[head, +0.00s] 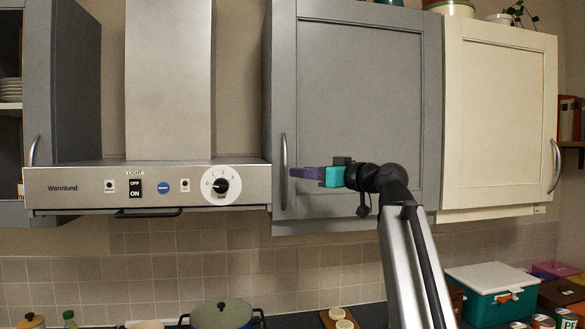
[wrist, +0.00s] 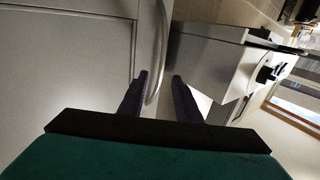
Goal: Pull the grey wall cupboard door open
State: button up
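The grey wall cupboard door (head: 360,110) is shut, in the middle of the head view. Its curved upright metal handle (head: 284,172) is near the door's left edge. My gripper (head: 292,172) reaches in from the right, with its purple fingers pointing left at the handle. In the wrist view, the door (wrist: 65,60) fills the left side. The handle (wrist: 158,45) passes between the two parted dark fingertips (wrist: 160,76), with a gap visible on the right finger's side. I cannot tell whether a finger touches the handle. The gripper is open.
A range hood (head: 75,187) with a dial adjoins the cupboard's left side. A cream cupboard (head: 495,110) stands shut at right. Below, the counter holds a pot (head: 222,314) and a teal box (head: 490,280).

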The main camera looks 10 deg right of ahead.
aim_at(287, 171)
jog(key=shift+p+x, duration=0.75)
jog(key=shift+x, duration=1.9)
jog(key=shift+c, duration=0.5)
grip_shut()
